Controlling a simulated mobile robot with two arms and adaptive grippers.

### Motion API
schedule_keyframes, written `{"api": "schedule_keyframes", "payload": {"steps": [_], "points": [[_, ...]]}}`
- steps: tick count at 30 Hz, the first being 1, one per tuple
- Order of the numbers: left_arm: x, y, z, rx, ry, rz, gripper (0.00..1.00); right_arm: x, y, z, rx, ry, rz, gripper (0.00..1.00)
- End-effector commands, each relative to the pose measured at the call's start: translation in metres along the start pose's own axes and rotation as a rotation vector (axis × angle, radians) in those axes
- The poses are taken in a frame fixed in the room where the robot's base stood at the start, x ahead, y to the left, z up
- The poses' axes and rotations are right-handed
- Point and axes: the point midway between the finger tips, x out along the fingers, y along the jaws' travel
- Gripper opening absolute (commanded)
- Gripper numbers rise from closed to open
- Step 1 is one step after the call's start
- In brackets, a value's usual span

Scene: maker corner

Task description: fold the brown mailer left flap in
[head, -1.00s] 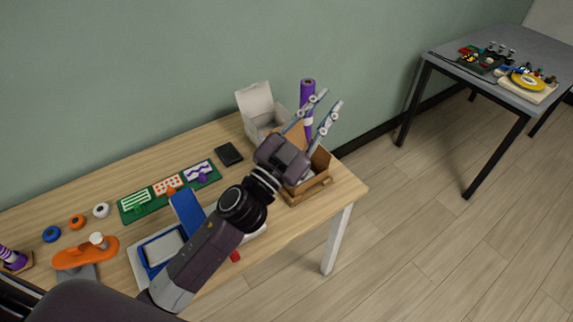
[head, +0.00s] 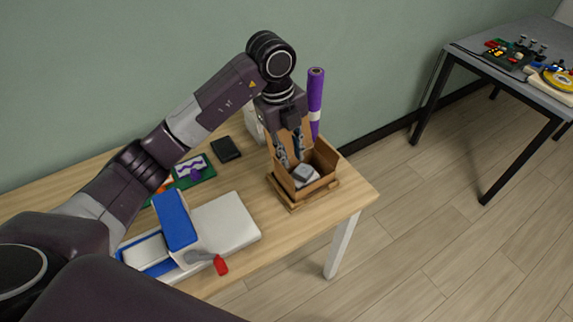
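The brown mailer (head: 325,161) is an open cardboard box near the right end of the wooden table, with a grey item (head: 305,175) inside. Its left flap (head: 281,177) stands up, not folded in. My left gripper (head: 291,160) points down over the mailer's left and back side. Its two fingers are apart with nothing seen between them. The fingertips are close to the left flap; I cannot tell if they touch it. The gripper and fingers hide part of the mailer's back. My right gripper is not in view.
A purple roll (head: 315,95) stands upright behind the mailer. A white box (head: 252,124) is partly hidden behind my arm. A black block (head: 225,149) and a blue and white device with a red-tipped handle (head: 221,265) lie to the left. The mailer sits on a wooden base (head: 288,203).

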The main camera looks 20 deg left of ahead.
Motion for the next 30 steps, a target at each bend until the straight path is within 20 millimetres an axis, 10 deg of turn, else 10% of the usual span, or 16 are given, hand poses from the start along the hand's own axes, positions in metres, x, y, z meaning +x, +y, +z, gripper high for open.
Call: {"api": "schedule_keyframes", "payload": {"steps": [30], "points": [[0.071, 0.021, 0.024, -0.055, -0.064, 0.066, 0.19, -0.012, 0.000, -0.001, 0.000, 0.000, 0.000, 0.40]]}}
